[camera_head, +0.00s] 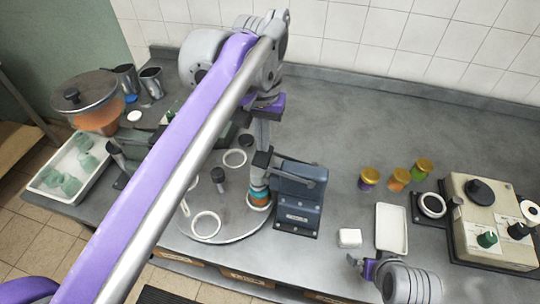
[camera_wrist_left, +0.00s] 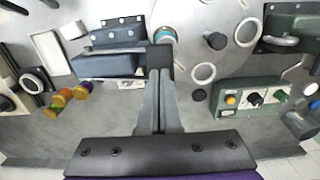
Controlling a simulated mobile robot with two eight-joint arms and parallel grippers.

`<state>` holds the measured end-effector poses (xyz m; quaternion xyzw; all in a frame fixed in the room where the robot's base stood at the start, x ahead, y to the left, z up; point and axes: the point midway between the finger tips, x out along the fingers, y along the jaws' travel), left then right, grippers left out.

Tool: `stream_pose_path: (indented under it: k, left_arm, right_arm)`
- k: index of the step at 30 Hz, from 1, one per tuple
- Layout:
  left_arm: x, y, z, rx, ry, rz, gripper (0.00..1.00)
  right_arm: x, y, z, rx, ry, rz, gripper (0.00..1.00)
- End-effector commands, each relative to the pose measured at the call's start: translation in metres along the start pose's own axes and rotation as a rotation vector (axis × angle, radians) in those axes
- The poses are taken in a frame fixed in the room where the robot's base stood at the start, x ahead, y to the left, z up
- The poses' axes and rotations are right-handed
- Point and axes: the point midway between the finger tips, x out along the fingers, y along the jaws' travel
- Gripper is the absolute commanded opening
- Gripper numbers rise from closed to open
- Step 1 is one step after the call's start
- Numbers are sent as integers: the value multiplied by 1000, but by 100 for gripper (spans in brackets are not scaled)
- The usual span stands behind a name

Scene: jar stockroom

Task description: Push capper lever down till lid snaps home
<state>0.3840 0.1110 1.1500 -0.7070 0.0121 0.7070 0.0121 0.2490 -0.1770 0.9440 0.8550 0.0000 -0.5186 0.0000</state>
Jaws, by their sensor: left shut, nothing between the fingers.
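The blue-grey capper (camera_head: 298,200) stands on the counter at the right edge of a round grey turntable (camera_head: 225,232). Its lever (camera_head: 300,172) is a grey bar across the top, near level. A jar (camera_head: 258,196) with orange and teal bands stands beside it, its top hidden by my gripper. My left gripper (camera_head: 262,158) points down, shut and empty, above the jar at the lever's left end; I cannot tell whether it touches. The left wrist view shows the fingertips (camera_wrist_left: 160,58) beside the capper (camera_wrist_left: 108,62) and jar (camera_wrist_left: 165,36). My right gripper (camera_head: 360,264) is partly visible at the bottom.
Several colored-lid jars (camera_head: 398,178), a white tray (camera_head: 391,228) and a beige control box (camera_head: 490,222) stand at right. A white bin (camera_head: 45,190) and large pot (camera_head: 95,112) stand at left.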

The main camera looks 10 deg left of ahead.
Motion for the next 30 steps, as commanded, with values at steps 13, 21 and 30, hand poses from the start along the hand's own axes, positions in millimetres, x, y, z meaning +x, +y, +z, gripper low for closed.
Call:
stream_pose_path:
  k: [13, 21, 30]
  left_arm:
    - [11, 0, 0, 0, -1, 0, 0]
    - [17, 0, 0, 0, 0, 0, 0]
    - [26, -1, 0, 0, -1, 0, 0]
  right_arm:
    - [6, 0, 6, 0, -5, 0, 100]
    - [8, 0, 8, 0, -7, 0, 100]
    - [12, 0, 12, 0, -10, 0, 100]
